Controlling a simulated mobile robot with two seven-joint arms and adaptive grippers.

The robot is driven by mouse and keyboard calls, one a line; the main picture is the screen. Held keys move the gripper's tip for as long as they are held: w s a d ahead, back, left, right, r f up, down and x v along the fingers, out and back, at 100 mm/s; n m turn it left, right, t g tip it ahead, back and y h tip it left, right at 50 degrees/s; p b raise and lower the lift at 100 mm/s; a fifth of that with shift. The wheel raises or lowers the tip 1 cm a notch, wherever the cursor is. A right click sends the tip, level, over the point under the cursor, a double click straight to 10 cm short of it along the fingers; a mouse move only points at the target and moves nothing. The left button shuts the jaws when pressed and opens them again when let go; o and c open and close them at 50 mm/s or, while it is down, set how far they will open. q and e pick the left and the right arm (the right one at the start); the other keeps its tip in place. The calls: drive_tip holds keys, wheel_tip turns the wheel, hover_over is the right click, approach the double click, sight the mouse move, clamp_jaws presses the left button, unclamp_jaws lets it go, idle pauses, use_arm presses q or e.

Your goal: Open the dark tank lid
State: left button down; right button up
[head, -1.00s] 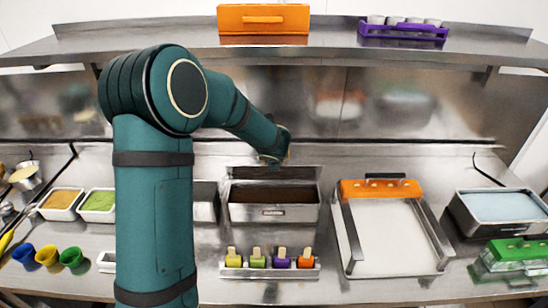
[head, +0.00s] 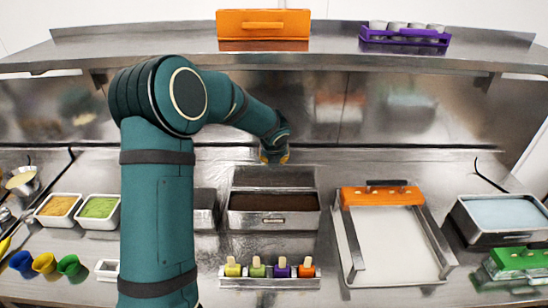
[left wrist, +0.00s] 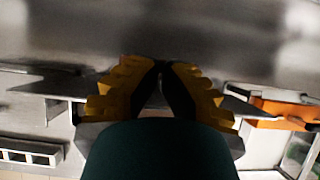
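The dark tank (head: 273,222) is a steel box with dark brown contents, standing at the middle of the counter. Its steel lid (head: 273,177) stands raised along the back edge, so the contents show. My left gripper (head: 275,157), teal with yellow finger pads, is just above and behind the lid's top edge. I cannot tell whether it touches the lid. In the left wrist view its fingertips (left wrist: 162,68) come together with nothing visible between them. My right gripper is in neither view.
A mold rack with several coloured pops (head: 270,283) stands in front of the tank. An orange-ended steel frame (head: 440,245) and a tank of pale blue contents (head: 490,237) are to the right. Two food trays (head: 98,223) are to the left. A shelf (head: 180,52) runs above.

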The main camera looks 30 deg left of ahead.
use_arm(q)
drive_tip(key=shift+w+f+g, duration=0.15)
drive_tip(key=shift+f+g, duration=0.1)
drive_tip(key=shift+g, duration=0.05)
idle(0.6)
drive_tip(key=v, duration=1.2)
drive_tip(key=shift+a+r, duration=0.2)
